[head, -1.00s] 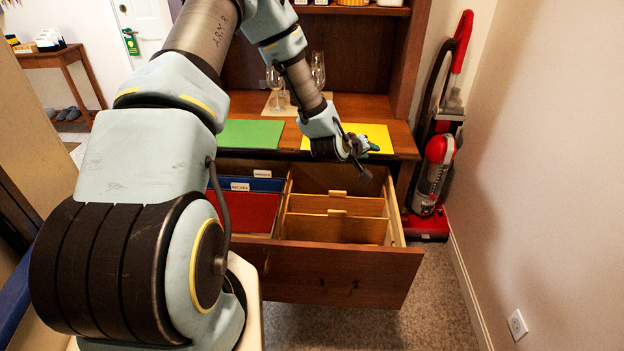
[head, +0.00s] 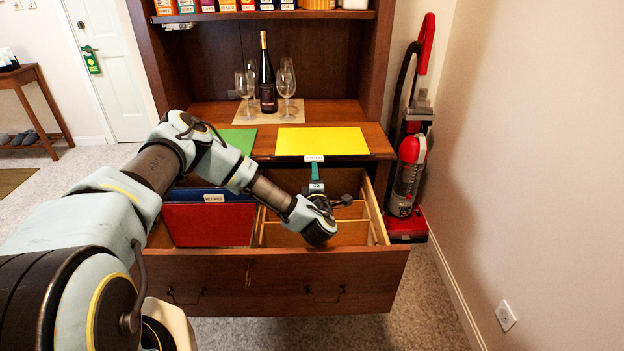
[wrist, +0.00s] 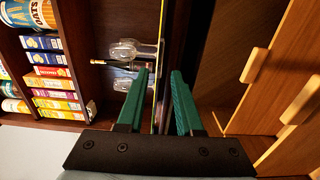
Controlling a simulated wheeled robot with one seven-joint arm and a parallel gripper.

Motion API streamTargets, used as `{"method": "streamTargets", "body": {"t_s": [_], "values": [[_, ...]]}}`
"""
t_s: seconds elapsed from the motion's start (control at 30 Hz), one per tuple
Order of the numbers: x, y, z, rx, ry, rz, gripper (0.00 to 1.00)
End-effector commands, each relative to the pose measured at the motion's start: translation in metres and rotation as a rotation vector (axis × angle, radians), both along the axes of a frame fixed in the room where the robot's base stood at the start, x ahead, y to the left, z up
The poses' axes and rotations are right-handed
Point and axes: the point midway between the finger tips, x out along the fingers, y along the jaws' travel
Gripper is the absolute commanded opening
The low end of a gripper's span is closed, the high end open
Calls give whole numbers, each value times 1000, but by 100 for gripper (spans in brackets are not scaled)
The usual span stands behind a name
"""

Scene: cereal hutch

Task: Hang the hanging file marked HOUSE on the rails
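A yellow hanging file (head: 322,141) lies flat on the hutch counter, with a small white label tab (head: 313,158) at its front edge; I cannot read the tab. A green file (head: 238,139) lies to its left, partly behind my arm. My gripper (head: 316,172) is at the yellow file's front edge, pointing toward the hutch. In the wrist view its teal fingers (wrist: 158,72) stand apart, with the file's thin yellow edge (wrist: 158,50) seen between them. The open drawer (head: 275,272) has side rails (head: 376,222); a red file (head: 208,225) and a blue one hang in its left part.
The drawer's right part holds wooden dividers (wrist: 255,65). A bottle (head: 266,80) and glasses (head: 286,82) stand on a mat behind the files. A red vacuum cleaner (head: 408,170) stands right of the hutch. Boxes line the shelf above.

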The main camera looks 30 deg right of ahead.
Motion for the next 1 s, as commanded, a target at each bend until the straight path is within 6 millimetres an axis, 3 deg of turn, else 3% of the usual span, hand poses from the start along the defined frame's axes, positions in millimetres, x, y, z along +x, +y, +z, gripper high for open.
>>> {"method": "streamTargets", "body": {"t_s": [0.6, 1.0], "values": [[60, -28, -2, 2, -2, -1, 35], [68, -32, 0, 2, 0, -2, 35]]}}
